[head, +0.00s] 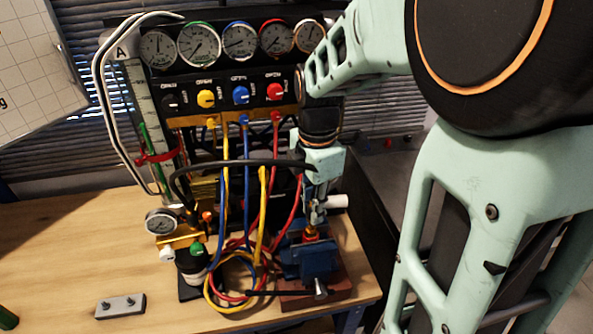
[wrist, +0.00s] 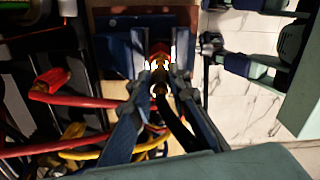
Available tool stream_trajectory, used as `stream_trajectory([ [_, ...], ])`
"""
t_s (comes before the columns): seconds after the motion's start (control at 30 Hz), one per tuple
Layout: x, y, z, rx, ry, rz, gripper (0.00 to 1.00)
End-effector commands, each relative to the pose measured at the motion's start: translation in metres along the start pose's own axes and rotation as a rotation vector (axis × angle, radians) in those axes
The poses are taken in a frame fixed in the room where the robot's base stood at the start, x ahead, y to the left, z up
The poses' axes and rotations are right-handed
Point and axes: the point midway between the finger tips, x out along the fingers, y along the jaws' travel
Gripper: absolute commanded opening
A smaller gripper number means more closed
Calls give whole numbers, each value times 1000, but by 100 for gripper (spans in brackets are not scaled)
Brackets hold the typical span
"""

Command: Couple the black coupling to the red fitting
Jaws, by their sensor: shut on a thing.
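My gripper (wrist: 163,82) is shut on the brass end of the black coupling (wrist: 160,90), with its black hose (wrist: 178,122) trailing back below the fingers in the wrist view. The red fitting (wrist: 158,49) sits between the vise jaws, directly in line with the coupling. The two look very close or touching; I cannot tell whether they are joined. In the head view, my gripper (head: 316,213) points down just above the blue vise (head: 308,262). An orange-red bit of the fitting (head: 310,234) shows there, and the coupling is largely hidden by the fingers.
Red, blue and yellow hoses (head: 262,215) hang from the gauge panel (head: 230,70) and coil left of the vise. A small gauge (head: 160,222) on a brass block stands further left. A grey block (head: 120,306) lies at the front left. The wooden bench (head: 60,240) is mostly clear at left.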

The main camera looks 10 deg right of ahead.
Motion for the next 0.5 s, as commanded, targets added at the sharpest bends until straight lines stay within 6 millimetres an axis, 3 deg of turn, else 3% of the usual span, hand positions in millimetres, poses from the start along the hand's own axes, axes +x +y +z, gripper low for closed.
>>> stream_trajectory([
  [0.5,15,0,0,0,0,0,0],
])
